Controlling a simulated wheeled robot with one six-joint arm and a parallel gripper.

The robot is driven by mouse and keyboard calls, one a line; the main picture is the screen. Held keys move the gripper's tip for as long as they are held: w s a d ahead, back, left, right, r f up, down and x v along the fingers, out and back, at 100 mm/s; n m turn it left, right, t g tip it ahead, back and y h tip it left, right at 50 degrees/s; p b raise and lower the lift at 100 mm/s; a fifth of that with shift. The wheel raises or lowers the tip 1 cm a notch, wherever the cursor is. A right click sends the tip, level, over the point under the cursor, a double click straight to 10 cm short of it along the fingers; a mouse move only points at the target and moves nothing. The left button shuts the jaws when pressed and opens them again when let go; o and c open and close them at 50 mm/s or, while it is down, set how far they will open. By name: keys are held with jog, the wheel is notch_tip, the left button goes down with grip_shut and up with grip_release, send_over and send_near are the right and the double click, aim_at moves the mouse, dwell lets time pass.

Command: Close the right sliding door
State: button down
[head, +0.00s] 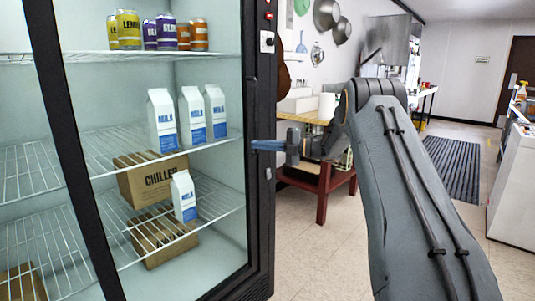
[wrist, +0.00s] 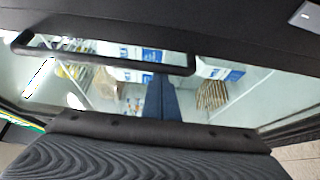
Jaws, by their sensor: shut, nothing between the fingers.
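The right sliding door is a clear glass panel in a black frame (head: 260,217) on the cooler at the left of the head view. A dark upright handle (head: 252,100) stands on its right-hand frame. In the wrist view the handle (wrist: 100,50) is a black bar crossing the picture in front of the glass. My gripper (head: 256,146) is shut and empty, its blue fingers pointing left at the handle. In the wrist view the fingers (wrist: 162,78) reach up to the bar; I cannot tell whether they touch it. How far the door stands open is unclear.
Wire shelves inside hold milk cartons (head: 162,123), cans (head: 166,31) and cardboard boxes (head: 150,177). A red-legged wooden table (head: 324,185) stands behind my gripper. A white counter (head: 515,190) is at the right. The tiled floor between is mostly clear, with a dark mat (head: 455,165) beyond.

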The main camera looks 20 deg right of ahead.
jog(key=shift+w+d+r, duration=0.1)
jog(key=shift+d, duration=0.15)
jog(key=shift+d, duration=0.15)
jog(key=s+a+p, duration=0.2)
jog(key=s+a, duration=0.1)
jog(key=a, duration=0.1)
jog(key=b+v, duration=0.1)
jog(key=v, duration=0.9)
jog(key=w+a+r+m+t+h+p, duration=0.2)
jog(key=w+r+m+t+h, duration=0.35)
jog(key=m, duration=0.45)
jog(key=s+f+m+g+h+p, duration=0.1)
jog(key=s+f+m+g+h, duration=0.15)
jog(key=s+m+h, duration=0.4)
jog(key=s+f+m+g+h+p, duration=0.15)
jog(key=s+f+m, duration=0.25)
jog(key=s, duration=0.5)
jog(key=s+f+m+g+h+p, duration=0.1)
jog(key=s+f+m+g+h, duration=0.15)
jog(key=s+f+m, duration=0.35)
jog(key=s+a+f+m+g, duration=0.1)
jog(key=s+a+m+g, duration=0.1)
jog(key=s, duration=1.2)
jog(key=s+a+f+m+g+p, duration=0.1)
jog(key=s+a+g, duration=0.4)
jog(key=s, duration=1)
jog(key=shift+s+a+m, duration=0.25)
jog(key=shift+a+m, duration=0.3)
jog(key=shift+a, duration=0.15)
